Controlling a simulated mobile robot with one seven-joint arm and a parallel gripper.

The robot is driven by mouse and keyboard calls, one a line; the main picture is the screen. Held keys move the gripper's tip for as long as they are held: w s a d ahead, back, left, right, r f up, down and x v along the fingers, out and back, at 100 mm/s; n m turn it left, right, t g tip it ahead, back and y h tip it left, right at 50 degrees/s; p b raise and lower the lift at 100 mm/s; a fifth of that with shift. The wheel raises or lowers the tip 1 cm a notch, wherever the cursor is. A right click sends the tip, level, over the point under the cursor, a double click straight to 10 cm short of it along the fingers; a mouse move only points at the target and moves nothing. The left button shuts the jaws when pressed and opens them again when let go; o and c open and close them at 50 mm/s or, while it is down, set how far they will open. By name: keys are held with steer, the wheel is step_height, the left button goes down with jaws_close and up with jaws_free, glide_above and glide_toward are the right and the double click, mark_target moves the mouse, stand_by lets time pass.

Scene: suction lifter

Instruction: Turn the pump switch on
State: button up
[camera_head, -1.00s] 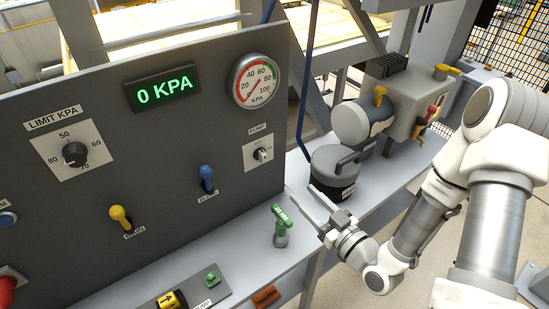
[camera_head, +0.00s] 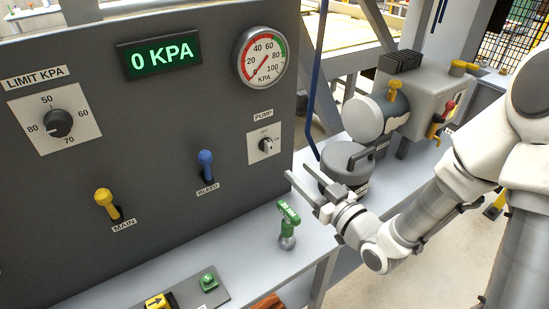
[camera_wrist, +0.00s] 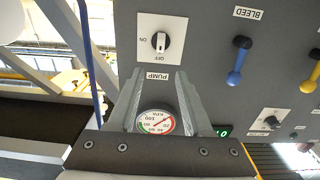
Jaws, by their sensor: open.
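The pump switch (camera_head: 266,145) is a small rotary knob on a white plate, low on the right side of the dark panel. In the wrist view, which is upside down, the switch (camera_wrist: 160,42) has ON at its left and OFF below. Its handle lies along the OFF direction there. My gripper (camera_head: 298,171) is open and empty, just right of and below the switch in the head view, with its fingers toward the panel. I see no contact with the switch.
The blue BLEED lever (camera_head: 206,165) and yellow MAIN lever (camera_head: 108,203) are left of the switch. A green-handled valve (camera_head: 288,222) stands on the shelf below my gripper. A dark round canister (camera_head: 346,165) is close behind it. The display (camera_head: 160,56) reads 0 KPA.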

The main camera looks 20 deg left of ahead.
mark_target(270, 144)
steer(key=p+x, duration=0.1)
steer(key=x, duration=1)
steer(key=shift+w+a, duration=0.15)
steer(key=shift+a, duration=0.1)
jaws_close()
